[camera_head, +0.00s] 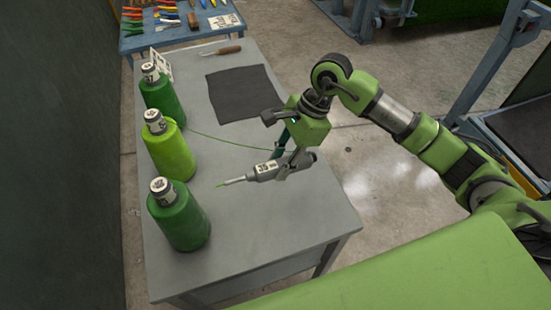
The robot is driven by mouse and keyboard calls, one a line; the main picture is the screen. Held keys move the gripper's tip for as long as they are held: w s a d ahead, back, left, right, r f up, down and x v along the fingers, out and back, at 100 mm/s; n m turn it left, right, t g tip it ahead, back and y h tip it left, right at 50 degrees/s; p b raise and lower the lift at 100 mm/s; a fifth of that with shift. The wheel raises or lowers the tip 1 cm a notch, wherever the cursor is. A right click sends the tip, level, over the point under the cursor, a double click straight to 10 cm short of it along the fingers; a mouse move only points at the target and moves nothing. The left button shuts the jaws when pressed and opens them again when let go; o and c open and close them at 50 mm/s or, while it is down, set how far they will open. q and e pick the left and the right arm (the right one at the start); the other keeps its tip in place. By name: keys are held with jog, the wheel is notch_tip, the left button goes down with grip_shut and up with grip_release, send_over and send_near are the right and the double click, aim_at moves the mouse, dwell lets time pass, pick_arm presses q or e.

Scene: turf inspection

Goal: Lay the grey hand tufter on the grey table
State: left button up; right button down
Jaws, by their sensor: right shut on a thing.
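The grey hand tufter (264,172) is a slim grey tool with a pale label and a thin needle tip pointing left. A bit of green yarn shows at its tip. My right gripper (287,160) is shut on the tufter near its right end. The tufter shows over the right part of the grey table (245,225); I cannot tell whether it touches the top. The tool's rear end is partly covered by the gripper. My left gripper is not in view.
Dark green (163,92), lime green (168,150) and green (180,215) yarn cones stand along the table's left side. A black mat (243,92) and a wooden-handled tool (222,51) lie farther back. A blue table (185,22) with several tools stands behind. The table's front is clear.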

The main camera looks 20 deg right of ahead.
aim_at(276, 160)
jog(key=w+f, duration=0.1)
jog(key=f, duration=0.1)
jog(key=w+f+p, duration=0.1)
jog(key=w+f, duration=0.1)
jog(key=w+f+p, duration=0.1)
jog(key=w+f, duration=0.1)
jog(key=shift+w+d, duration=0.1)
jog(key=shift+d, duration=0.25)
notch_tip(276, 160, down, 2)
jog(key=shift+f+p, duration=0.2)
jog(key=shift+p, duration=1)
jog(key=shift+f, duration=0.3)
jog(key=shift+f, duration=0.1)
jog(key=shift+f, duration=0.1)
jog(key=c, duration=1.6)
grip_release()
